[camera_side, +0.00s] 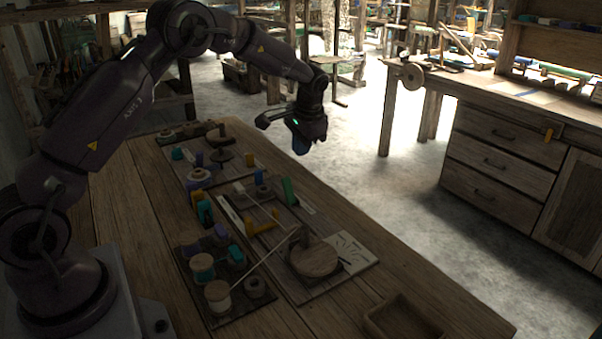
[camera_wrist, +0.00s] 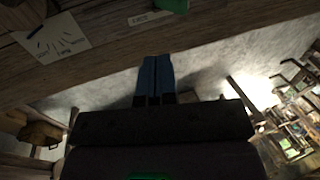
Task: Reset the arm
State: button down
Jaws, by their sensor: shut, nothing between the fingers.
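My gripper (camera_side: 302,146) is at the end of my raised arm in the side view, above and beyond the table's far right edge. Its blue fingers point down. In the wrist view the two blue fingers (camera_wrist: 155,80) are side by side and shut, with nothing between them. The wooden table (camera_side: 150,224) lies below and to the left of my gripper in the side view. My gripper touches nothing.
Wooden boards with spools (camera_side: 202,268), pegs and a round wooden disc (camera_side: 314,259) cover the table's middle. A white card (camera_side: 349,251) and an empty wooden tray (camera_side: 402,318) lie towards the front. A drawer cabinet (camera_side: 497,172) stands right, across bare floor.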

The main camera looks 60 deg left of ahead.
jog(key=s+d+r+t+h, duration=0.1)
jog(key=s+d+r, duration=0.4)
jog(key=s, duration=0.5)
jog(key=s+d+r+t+h, duration=0.1)
jog(key=s+d+r+t, duration=0.1)
jog(key=s+d+r, duration=0.4)
jog(key=s+d+r+t+h, duration=0.1)
jog(key=s+d+r, duration=0.4)
jog(key=s, duration=0.9)
jog(key=shift+d+r+t, duration=0.4)
jog(key=shift+t, duration=0.3)
